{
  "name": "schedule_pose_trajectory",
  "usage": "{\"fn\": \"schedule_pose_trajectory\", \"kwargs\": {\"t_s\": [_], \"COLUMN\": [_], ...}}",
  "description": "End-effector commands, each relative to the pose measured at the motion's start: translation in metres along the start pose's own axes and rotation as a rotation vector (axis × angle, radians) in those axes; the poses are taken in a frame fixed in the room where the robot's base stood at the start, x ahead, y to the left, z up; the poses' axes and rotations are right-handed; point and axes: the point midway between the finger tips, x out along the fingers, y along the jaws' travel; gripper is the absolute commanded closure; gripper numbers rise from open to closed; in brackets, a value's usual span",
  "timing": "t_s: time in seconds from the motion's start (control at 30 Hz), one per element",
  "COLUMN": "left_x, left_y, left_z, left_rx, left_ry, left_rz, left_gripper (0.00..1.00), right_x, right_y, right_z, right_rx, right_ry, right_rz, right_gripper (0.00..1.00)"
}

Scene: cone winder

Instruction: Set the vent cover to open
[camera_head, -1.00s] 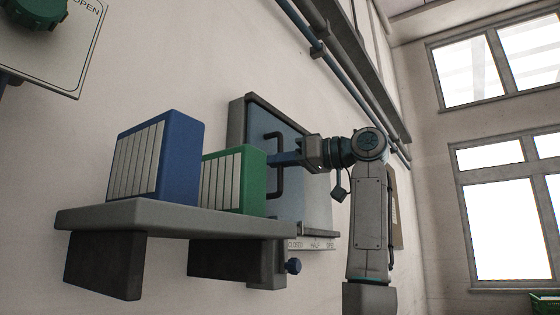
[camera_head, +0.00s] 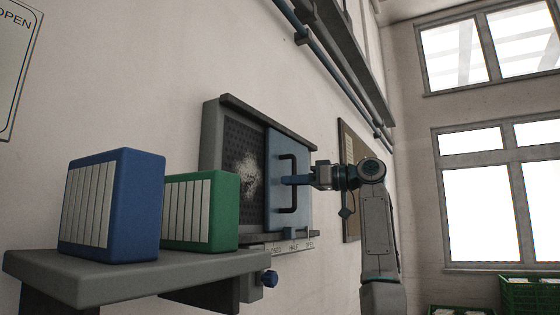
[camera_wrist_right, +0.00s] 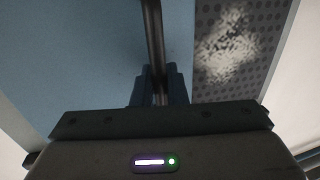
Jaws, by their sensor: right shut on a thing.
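The vent cover (camera_head: 272,195) is a blue sliding panel with a dark upright bar handle (camera_head: 294,203). It stands over the right part of the vent frame (camera_head: 211,140). The perforated vent mesh (camera_head: 232,150) is bare on the left, with a pale patch on it. My right gripper (camera_head: 288,181) is shut on the handle. In the right wrist view the fingers (camera_wrist_right: 158,88) clasp the bar, with the cover (camera_wrist_right: 80,65) to the left and mesh at the right. A label strip (camera_head: 290,248) below reads closed, half, open; its pointer is not clear. My left gripper is out of view.
A shelf (camera_head: 130,285) juts out at the left front with a blue binder (camera_head: 148,205) and a green binder (camera_head: 225,210). A blue knob (camera_head: 270,278) sits below the vent. Pipes (camera_head: 325,60) run overhead. A board (camera_head: 350,140) hangs right of the vent.

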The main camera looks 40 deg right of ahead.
Motion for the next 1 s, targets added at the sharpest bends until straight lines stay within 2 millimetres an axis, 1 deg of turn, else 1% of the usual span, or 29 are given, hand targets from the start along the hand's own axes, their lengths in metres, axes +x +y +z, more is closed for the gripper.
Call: {"fn": "schedule_pose_trajectory", "kwargs": {"t_s": [0.03, 0.1, 0.3, 0.43, 0.73, 0.77, 0.8, 0.83, 0.87, 1.0], "left_x": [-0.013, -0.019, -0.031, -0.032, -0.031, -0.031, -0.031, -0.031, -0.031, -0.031], "left_y": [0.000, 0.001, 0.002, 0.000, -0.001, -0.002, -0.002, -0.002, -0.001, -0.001], "left_z": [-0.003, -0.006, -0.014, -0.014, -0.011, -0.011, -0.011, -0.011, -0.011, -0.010], "left_rx": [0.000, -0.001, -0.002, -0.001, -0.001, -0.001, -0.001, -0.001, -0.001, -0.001], "left_ry": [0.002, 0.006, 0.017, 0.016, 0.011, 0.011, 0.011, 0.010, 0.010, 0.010], "left_rz": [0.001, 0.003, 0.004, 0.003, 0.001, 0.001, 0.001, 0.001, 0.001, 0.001], "left_gripper": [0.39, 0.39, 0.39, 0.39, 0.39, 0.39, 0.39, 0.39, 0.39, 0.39], "right_x": [-0.003, -0.005, -0.008, -0.009, -0.009, -0.009, -0.009, -0.009, -0.009, -0.008], "right_y": [0.009, 0.018, 0.036, 0.040, 0.040, 0.040, 0.040, 0.040, 0.040, 0.040], "right_z": [-0.007, -0.006, -0.003, -0.001, 0.000, 0.000, 0.000, 0.000, 0.000, 0.000], "right_rx": [0.003, 0.003, 0.001, 0.001, 0.000, 0.000, 0.000, 0.000, 0.000, 0.000], "right_ry": [0.002, 0.003, 0.002, 0.002, 0.002, 0.002, 0.002, 0.002, 0.002, 0.002], "right_rz": [0.002, 0.003, 0.001, 0.002, 0.001, 0.001, 0.000, 0.000, 0.000, 0.000], "right_gripper": [1.00, 1.00, 1.00, 1.00, 1.00, 0.86, 0.78, 0.72, 0.70, 0.70]}}
